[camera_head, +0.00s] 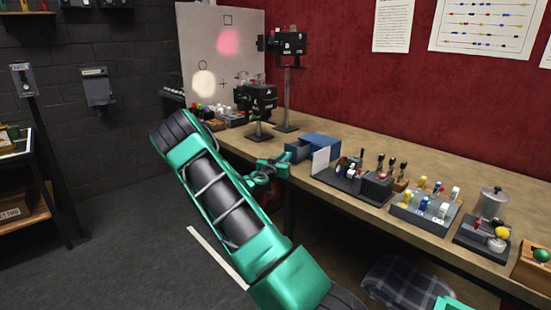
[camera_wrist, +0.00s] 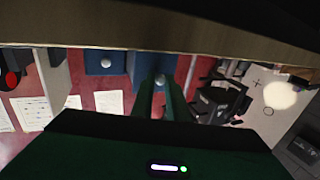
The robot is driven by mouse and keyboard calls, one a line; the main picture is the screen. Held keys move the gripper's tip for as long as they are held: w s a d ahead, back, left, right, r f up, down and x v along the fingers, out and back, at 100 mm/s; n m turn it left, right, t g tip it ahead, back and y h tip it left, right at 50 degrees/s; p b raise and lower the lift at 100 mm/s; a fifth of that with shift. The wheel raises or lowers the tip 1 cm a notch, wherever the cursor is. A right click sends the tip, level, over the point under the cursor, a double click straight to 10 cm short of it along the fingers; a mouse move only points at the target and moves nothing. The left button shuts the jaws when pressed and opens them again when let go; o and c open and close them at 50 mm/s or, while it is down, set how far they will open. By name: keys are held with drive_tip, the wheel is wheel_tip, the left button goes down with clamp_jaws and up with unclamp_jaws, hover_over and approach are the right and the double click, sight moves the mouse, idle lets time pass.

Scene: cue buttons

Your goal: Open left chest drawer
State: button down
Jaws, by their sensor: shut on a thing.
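A small blue chest (camera_head: 322,142) stands on the wooden workbench. Its left drawer (camera_head: 297,152) sticks out from the front toward my gripper (camera_head: 283,162). The wrist view is upside down; there my gripper (camera_wrist: 159,88) has its two green fingers shut on the round grey knob (camera_wrist: 159,77) of this drawer. The other blue drawer front (camera_wrist: 105,61), with its own knob, lies beside it and sits further back. The inside of the left drawer cannot be made out.
A white card (camera_head: 320,162) and a dark switch box (camera_head: 352,180) stand just right of the chest. A black device on a stand (camera_head: 258,103) is to its left. More button boxes (camera_head: 425,207) line the workbench (camera_head: 375,215). The floor in front is mostly open.

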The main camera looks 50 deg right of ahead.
drive_tip(key=shift+w+a, duration=0.15)
drive_tip(key=shift+w, duration=0.1)
drive_tip(key=c, duration=2)
unclamp_jaws()
drive_tip(key=shift+c, duration=0.2)
drive_tip(key=shift+s, duration=0.1)
drive_tip(key=v, duration=1)
drive_tip(key=shift+a, duration=0.4)
